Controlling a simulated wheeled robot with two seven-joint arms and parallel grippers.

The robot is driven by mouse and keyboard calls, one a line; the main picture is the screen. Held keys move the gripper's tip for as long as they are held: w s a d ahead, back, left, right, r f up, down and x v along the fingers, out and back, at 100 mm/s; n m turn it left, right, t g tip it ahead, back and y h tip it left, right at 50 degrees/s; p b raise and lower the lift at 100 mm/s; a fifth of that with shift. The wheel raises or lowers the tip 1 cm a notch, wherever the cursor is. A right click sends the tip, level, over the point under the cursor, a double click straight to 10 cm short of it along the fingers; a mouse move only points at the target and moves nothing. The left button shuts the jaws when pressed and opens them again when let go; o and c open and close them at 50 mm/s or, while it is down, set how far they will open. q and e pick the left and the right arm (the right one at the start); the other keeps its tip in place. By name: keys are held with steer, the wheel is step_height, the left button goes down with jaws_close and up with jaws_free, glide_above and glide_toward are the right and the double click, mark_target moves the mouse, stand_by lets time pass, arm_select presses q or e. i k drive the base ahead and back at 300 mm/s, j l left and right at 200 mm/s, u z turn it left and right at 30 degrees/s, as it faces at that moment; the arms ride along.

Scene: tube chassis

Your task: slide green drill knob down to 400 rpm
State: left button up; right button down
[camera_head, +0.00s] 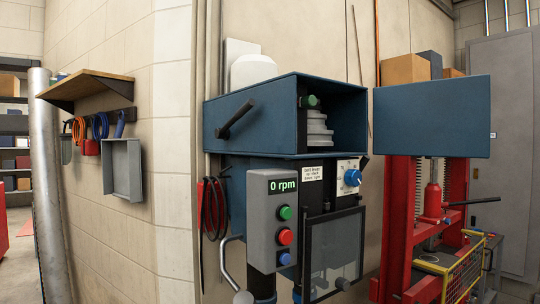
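The drill press has a blue head housing (252,118) that is open at the front. Inside the opening a green knob (311,101) sits near the top, above a stepped grey pulley stack (318,128). A grey control box (270,222) hangs below, and its display (284,186) reads 0 rpm. It carries a green button (285,213), a red button (285,237) and a blue button (286,259). A blue dial (352,178) sits on a white scale plate to the right. Neither of my grippers is in view.
A blue panel (432,116) stands out right of the opening. A black handle (236,118) sticks out of the housing's left side. A clear guard (335,250) hangs below. A red press (402,220) stands right. A wooden shelf (88,86) is on the left wall.

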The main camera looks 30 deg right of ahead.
mark_target(309, 100)
steer(key=z, duration=1.3)
